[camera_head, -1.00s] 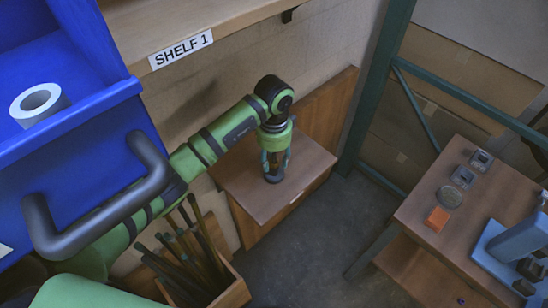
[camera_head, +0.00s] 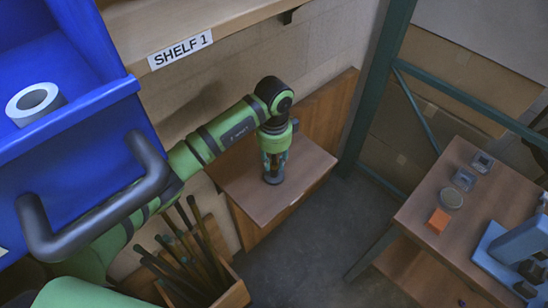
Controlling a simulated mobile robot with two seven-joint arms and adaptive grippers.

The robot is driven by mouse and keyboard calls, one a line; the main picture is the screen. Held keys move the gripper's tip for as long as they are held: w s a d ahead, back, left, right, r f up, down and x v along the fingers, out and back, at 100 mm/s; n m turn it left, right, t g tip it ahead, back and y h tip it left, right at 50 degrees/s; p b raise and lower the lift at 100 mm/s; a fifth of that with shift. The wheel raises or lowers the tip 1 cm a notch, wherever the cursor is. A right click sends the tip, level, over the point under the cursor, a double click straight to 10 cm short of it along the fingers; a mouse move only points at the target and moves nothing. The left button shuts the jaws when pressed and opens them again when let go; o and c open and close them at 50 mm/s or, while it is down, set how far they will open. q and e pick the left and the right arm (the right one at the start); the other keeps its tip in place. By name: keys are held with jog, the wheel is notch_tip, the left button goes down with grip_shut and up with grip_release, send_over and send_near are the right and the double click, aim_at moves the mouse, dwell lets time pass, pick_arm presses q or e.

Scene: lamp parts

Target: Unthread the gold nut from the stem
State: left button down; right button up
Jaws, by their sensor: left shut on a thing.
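My left gripper (camera_head: 274,165) points straight down over the small wooden table (camera_head: 304,180) below the shelf. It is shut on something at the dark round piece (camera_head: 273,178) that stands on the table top. From this distance I cannot make out the gold nut or the stem; the gripper and wrist cover most of what is between the fingers. My right gripper is not in view.
A blue bin with a dark handle (camera_head: 160,165) and a white tape roll (camera_head: 30,103) fills the left. A wooden box (camera_head: 235,294) of dark rods stands below my arm. At right, a workbench (camera_head: 440,165) holds an orange block (camera_head: 438,221), small grey parts and a blue machine (camera_head: 510,250).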

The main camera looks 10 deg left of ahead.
pick_arm(q)
jog(key=shift+r+p, duration=0.4)
jog(key=shift+r, duration=0.45)
dwell(0.5)
jog(key=shift+r, duration=2.5)
jog(key=shift+r, duration=0.2)
jog(key=shift+r, duration=2.05)
